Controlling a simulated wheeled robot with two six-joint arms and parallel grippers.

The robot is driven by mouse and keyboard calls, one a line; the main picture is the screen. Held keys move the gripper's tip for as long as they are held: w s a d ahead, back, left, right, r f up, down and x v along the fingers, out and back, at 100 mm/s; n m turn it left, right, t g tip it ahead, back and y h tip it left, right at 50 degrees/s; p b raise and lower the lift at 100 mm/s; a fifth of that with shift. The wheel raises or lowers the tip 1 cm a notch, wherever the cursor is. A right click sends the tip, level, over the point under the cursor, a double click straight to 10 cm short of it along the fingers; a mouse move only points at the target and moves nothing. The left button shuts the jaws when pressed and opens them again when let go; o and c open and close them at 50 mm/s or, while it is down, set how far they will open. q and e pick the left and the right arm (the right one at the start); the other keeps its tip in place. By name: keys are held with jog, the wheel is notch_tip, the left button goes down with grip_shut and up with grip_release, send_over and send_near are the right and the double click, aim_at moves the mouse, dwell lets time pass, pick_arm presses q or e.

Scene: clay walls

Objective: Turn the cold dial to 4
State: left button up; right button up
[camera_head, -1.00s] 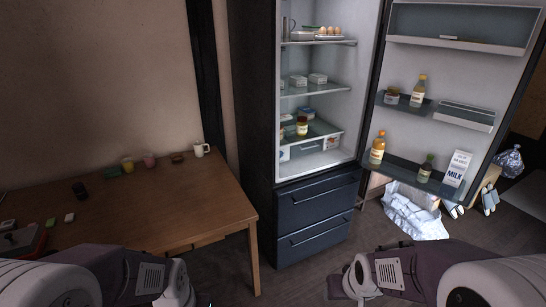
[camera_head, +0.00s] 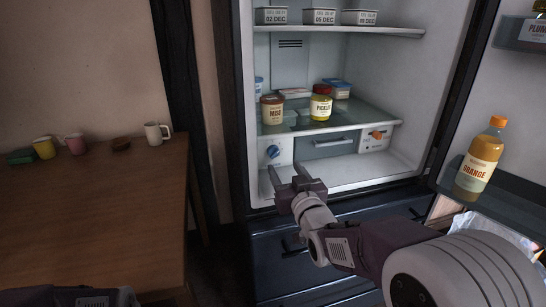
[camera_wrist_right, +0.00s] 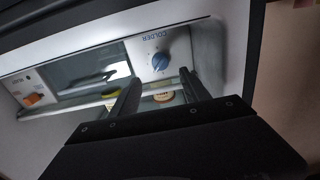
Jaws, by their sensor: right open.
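The blue cold dial (camera_head: 272,152) sits on a white panel at the left end below the fridge's glass shelf. In the right wrist view the dial (camera_wrist_right: 160,61) is under the word "COLDER", upside down there. The numbers around it are too small to read. My right gripper (camera_head: 287,172) is inside the fridge, just in front of and below the dial. Its two fingers are apart with nothing between them. In the right wrist view the gripper (camera_wrist_right: 160,79) points at the dial, a finger toward each side, apparently not touching it. My left gripper is out of view.
An orange knob (camera_head: 377,135) is on the panel's right side, beyond a drawer (camera_head: 327,143). A miso jar (camera_head: 272,110) and pickles jar (camera_head: 321,104) stand on the glass shelf above. The open door holds an orange bottle (camera_head: 479,160). A wooden table (camera_head: 110,215) is left.

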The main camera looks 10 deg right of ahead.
aim_at(275, 154)
jog(key=shift+w+a+r, duration=0.1)
jog(key=shift+a+r, duration=0.05)
jog(key=w+b, duration=0.2)
jog(key=w, duration=0.6)
jog(key=shift+w+a, duration=0.1)
jog(key=shift+w, duration=0.15)
grip_shut()
